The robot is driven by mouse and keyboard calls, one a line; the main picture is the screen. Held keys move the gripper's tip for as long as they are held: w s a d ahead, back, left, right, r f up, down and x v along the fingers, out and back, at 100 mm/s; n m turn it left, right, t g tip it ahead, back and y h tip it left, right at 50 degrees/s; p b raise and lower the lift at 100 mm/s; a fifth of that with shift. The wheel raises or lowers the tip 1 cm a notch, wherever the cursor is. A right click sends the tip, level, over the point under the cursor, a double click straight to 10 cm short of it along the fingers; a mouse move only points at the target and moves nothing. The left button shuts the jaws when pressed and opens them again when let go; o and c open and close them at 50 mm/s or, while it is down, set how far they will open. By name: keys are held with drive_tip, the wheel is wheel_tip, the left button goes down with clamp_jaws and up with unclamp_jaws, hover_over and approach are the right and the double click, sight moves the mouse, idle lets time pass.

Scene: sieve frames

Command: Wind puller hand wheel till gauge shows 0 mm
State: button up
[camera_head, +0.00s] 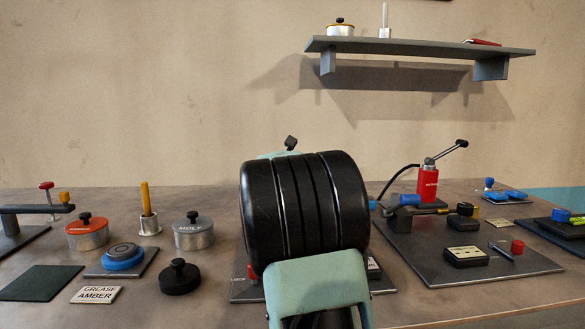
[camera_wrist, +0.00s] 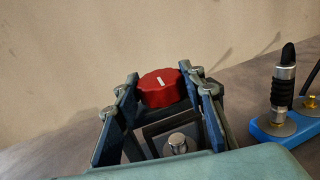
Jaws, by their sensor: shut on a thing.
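A red scalloped hand wheel (camera_wrist: 161,89) with a white mark on its top shows in the wrist view. My gripper's (camera_wrist: 162,92) two fingers stand on its left and right and are shut on it. Below it, between the fingers, is a dark square frame with a silver bolt head (camera_wrist: 178,143). In the head view my own black and teal arm covers the puller and my gripper. I cannot read any gauge in either view.
Tins marked amber (camera_head: 87,235) and MOLY (camera_head: 194,234) stand left of my arm. A red pump (camera_head: 428,184) with a lever stands on a dark board (camera_head: 490,268) at right. A shelf (camera_head: 420,45) hangs on the wall.

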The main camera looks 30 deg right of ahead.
idle(0.3)
drive_tip(key=o, duration=1.2)
drive_tip(key=v, duration=1.2)
